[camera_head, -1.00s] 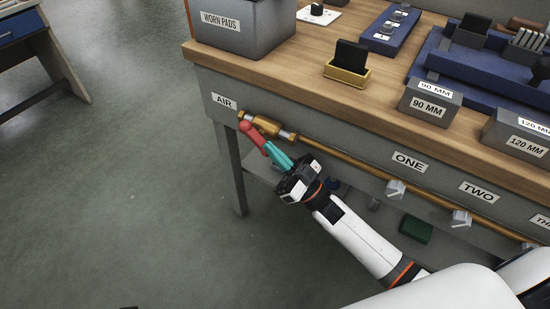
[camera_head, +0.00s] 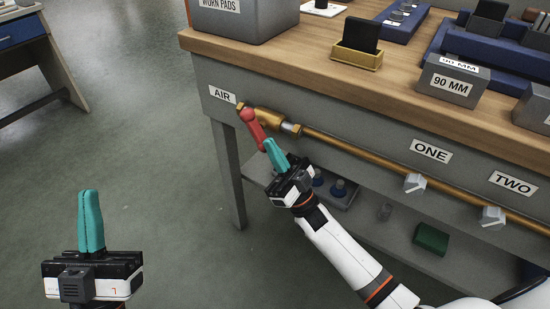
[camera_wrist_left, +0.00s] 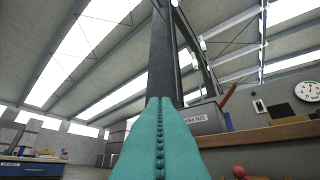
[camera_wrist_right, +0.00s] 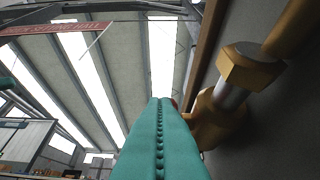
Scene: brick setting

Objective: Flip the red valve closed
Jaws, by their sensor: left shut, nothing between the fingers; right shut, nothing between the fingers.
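The red valve lever (camera_head: 252,126) sits on a brass valve body (camera_head: 268,119) at the left end of a brass pipe, under the AIR label. The lever slants down and to the right, across the pipe's line. My right gripper (camera_head: 268,144) is shut and empty, its teal fingertips at the lever's lower end; whether they touch is unclear. The right wrist view shows the brass valve body (camera_wrist_right: 212,122) beside the fingers, with the lever mostly hidden. My left gripper (camera_head: 89,194) is shut, empty and well left of the valve. A red rounded end (camera_wrist_left: 239,172) shows low in the left wrist view.
The pipe (camera_head: 350,149) runs along the workbench front (camera_head: 330,118), with grey handles (camera_head: 415,182) below the ONE and TWO labels. A lower shelf (camera_head: 400,237) holds small items, including a green box (camera_head: 431,238).

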